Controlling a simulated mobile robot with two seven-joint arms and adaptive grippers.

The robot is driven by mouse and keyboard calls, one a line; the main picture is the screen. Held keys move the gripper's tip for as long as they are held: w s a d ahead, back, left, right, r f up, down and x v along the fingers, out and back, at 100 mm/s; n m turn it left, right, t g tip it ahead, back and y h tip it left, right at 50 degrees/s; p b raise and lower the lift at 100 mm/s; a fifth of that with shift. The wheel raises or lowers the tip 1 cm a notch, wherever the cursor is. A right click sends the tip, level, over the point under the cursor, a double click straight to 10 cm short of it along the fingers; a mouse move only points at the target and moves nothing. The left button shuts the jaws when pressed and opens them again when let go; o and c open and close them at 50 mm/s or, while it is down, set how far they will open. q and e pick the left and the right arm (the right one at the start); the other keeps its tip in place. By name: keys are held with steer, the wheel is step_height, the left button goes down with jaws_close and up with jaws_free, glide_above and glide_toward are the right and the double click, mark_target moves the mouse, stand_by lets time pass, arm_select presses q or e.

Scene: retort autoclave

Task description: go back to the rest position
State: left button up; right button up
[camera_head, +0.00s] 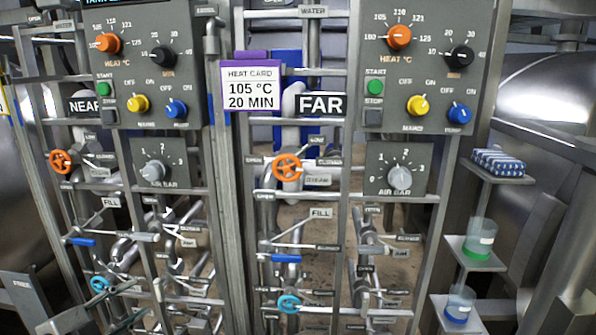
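My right gripper cannot be made out in this view.
Two grey control panels, NEAR (150,62) and FAR (425,62), stand on metal frames. Below are orange handwheels (287,167), pipes and blue-handled valves. A heat card (251,88) reads 105 °C, 20 MIN. Right-hand shelves hold a blue-white pack (498,162) and two clear containers (480,238).

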arm_select(q)
steer(key=s+d+f+n+g+p, duration=0.1)
steer(key=s+d+f+n, duration=0.25)
steer(key=s+f, duration=0.4)
steer(key=s+d+f+n+g+p, duration=0.1)
steer(key=s+d+f+n, duration=0.25)
steer(key=f, duration=0.75)
steer(key=s+d+f+n+g, duration=0.1)
steer(key=s+d+f+n, duration=0.1)
steer(key=s+d+f, duration=0.2)
steer(key=s+d+f+n+y+p, duration=0.1)
steer(key=s+d+f, duration=0.4)
steer(key=s, duration=0.4)
steer(key=shift+s+d+f+n+g, duration=0.15)
steer(key=shift+s+f+n+g, duration=0.15)
steer(key=shift+n+g, duration=0.1)
arm_select(e)
steer(key=shift+s+a+r, duration=0.15)
steer(key=shift+s+r, duration=0.35)
steer(key=shift+r, duration=0.2)
steer(key=shift+w+r, duration=0.1)
steer(key=shift+r, duration=0.15)
